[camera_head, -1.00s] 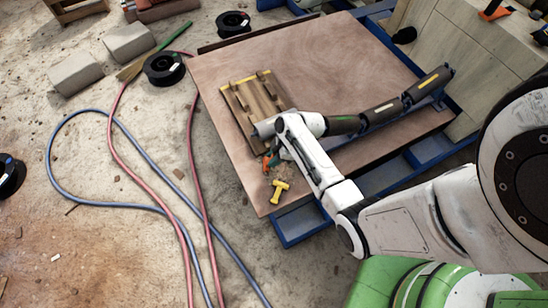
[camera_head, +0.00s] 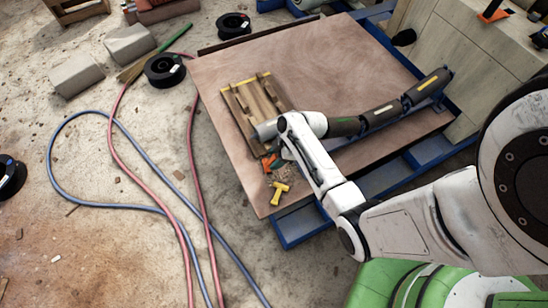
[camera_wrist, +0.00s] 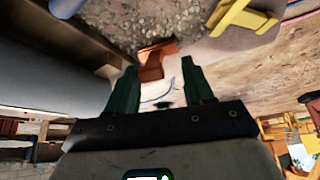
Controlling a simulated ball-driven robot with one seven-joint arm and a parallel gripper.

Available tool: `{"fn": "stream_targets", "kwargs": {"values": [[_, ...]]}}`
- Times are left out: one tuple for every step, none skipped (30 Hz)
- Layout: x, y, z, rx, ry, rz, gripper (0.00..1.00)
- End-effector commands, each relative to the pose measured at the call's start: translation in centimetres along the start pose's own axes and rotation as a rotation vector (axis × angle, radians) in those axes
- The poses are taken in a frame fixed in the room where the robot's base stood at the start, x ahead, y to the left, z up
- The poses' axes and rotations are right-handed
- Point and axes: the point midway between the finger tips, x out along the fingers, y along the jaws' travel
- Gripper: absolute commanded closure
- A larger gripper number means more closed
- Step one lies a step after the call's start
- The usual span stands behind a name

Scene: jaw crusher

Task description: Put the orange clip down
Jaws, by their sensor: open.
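The orange clip (camera_head: 269,162) lies near the left edge of the brown tabletop, below the wooden pallet-like board in the head view. In the wrist view the orange clip (camera_wrist: 155,58) shows just beyond and between the fingertips, nearer the left finger. My gripper (camera_wrist: 158,78) is open, with its two dark green fingers spread and nothing visibly clamped between them. In the head view my wrist hides most of the gripper, close beside the clip. I cannot tell whether a finger still touches the clip.
A yellow clip (camera_head: 280,191) lies just below the orange one, with small gravel between them; it also shows in the wrist view (camera_wrist: 243,17). The slatted wooden board (camera_head: 238,112) is close above. The brown tabletop (camera_head: 320,60) is clear towards the back.

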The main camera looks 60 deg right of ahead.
Motion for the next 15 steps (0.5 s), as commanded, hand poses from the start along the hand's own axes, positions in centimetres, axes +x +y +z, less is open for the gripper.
{"fn": "stream_targets", "kwargs": {"values": [[-1.2,0.0,-0.2,0.001,0.0,0.003,0.48],[-1.7,0.0,-0.2,0.0,0.0,0.002,0.48],[-2.4,0.0,-0.2,0.0,0.0,0.002,0.48],[-2.9,0.1,-0.2,0.0,0.001,0.003,0.48],[-3.4,0.0,-0.2,0.0,0.0,0.002,0.48],[-4.0,0.0,-0.2,-0.001,0.0,0.003,0.48],[-4.4,0.0,-0.1,-0.001,0.0,0.002,0.48],[-4.8,0.0,-0.1,-0.001,0.0,0.001,0.48],[-5.2,0.0,-0.1,-0.001,0.0,0.002,0.48],[-5.5,0.0,-0.1,0.0,0.0,0.001,0.48],[-5.7,0.0,-0.1,-0.001,0.0,0.0,0.48],[-6.0,-0.1,-0.1,-0.001,-0.001,-0.001,0.48],[-6.1,-0.1,-0.1,0.0,-0.002,-0.001,0.48],[-6.2,-0.3,-0.2,0.003,-0.005,-0.003,0.48],[-6.3,-0.7,-0.5,0.008,-0.012,-0.008,0.48]]}}
